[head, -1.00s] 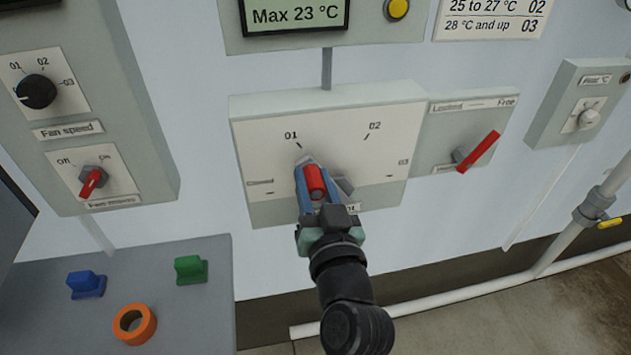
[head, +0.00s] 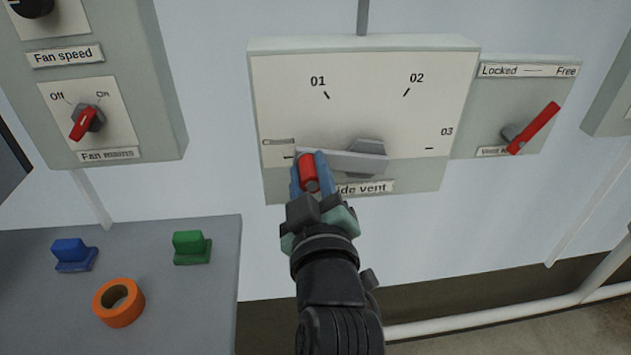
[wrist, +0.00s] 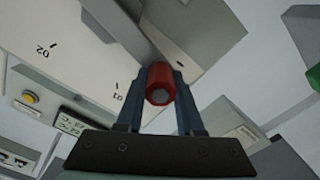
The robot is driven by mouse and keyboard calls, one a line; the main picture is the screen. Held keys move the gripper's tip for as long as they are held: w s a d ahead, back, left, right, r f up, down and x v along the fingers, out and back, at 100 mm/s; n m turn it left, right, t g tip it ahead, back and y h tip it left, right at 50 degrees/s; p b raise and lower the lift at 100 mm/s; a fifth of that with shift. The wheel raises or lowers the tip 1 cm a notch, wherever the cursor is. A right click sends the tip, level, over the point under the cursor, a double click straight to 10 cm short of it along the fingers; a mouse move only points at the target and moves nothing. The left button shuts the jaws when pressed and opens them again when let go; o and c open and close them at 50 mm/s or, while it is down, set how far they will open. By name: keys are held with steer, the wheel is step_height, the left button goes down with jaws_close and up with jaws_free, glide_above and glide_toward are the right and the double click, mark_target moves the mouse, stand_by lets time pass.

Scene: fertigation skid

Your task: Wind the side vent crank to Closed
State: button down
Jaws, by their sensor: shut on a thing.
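The side vent crank (head: 345,163) is a grey arm on a hub at the lower middle of a white dial plate (head: 365,95). The plate is marked Closed at left, 01, 02 and 03. The arm lies nearly level and points left, its end by the Closed mark (head: 280,142). My gripper (head: 309,172) is shut on the crank's red knob (head: 309,173), with blue fingers on both sides. In the wrist view the red knob (wrist: 160,84) sits between the fingers. My gripper hides part of the side vent label (head: 362,188).
To the right, a red lever (head: 534,128) on the vent lock panel points up toward Free. At left is the fan mains switch (head: 84,122). A grey bench (head: 190,300) holds a blue block (head: 74,254), a green block (head: 191,247) and orange tape (head: 119,303). A white pipe (head: 480,326) runs low.

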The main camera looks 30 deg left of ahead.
steer(key=shift+f+n+b, duration=0.5)
steer(key=shift+f, duration=0.2)
steer(key=shift+a+f+b, duration=0.1)
steer(key=shift+f+b, duration=0.2)
steer(key=shift+b, duration=0.1)
steer(key=shift+f, duration=0.15)
steer(key=c, duration=0.5)
jaws_free()
steer(key=shift+s, duration=0.1)
steer(key=shift+c, duration=0.2)
steer(key=p+v, duration=0.4)
steer(key=v, duration=0.9)
steer(key=shift+p, duration=0.35)
